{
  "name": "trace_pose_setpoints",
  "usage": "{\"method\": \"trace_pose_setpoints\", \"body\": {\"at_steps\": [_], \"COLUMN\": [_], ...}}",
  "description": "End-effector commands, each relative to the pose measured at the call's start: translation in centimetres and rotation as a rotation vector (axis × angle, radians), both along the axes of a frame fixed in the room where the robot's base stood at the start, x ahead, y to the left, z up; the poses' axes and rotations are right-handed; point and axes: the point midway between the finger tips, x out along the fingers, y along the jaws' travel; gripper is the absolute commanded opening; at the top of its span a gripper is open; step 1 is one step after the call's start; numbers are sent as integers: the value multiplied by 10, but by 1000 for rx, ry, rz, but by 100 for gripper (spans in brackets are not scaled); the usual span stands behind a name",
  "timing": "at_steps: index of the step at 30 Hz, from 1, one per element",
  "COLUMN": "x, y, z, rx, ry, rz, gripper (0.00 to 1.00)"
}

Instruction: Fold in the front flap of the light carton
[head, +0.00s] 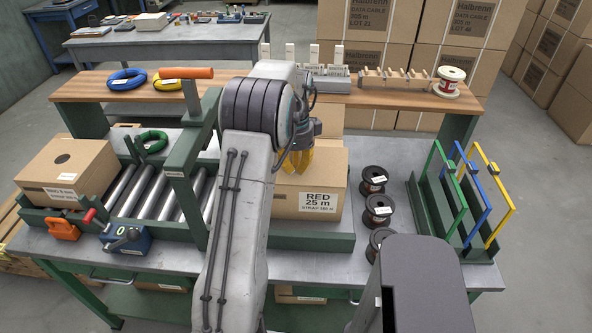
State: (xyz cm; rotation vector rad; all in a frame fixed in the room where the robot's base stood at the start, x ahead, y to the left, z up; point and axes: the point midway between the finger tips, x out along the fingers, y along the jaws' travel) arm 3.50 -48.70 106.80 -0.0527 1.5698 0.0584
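A light brown carton (322,184) with a white label reading RED 25 m stands on a green-edged base right of the rollers, partly behind my arm. Its top looks flat on the right; I cannot make out a separate front flap, and its left part is hidden. My gripper (301,158), with yellow fingers, is at the carton's top, largely hidden by my own arm. I cannot tell whether it touches the carton or how far its fingers are apart. Another brown carton (88,165), with a dark round mark on top, sits at the left end of the rollers.
A green frame with an orange handle (186,73) rises over the rollers (150,192), close left of my arm. Several dark spools (379,207) stand right of the carton. A rack of coloured frames (472,190) is farther right. A wooden shelf (400,93) runs behind.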

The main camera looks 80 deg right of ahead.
Motion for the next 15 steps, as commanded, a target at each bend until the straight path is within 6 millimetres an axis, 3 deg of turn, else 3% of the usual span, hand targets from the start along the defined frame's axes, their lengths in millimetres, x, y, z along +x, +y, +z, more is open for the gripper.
{"method": "trace_pose_setpoints", "body": {"at_steps": [10,15], "x": [2,1], "y": [-21,-20], "z": [3,-14], "rx": [-2,-2], "ry": [0,0], "rz": [0,0], "gripper": [0,0]}}
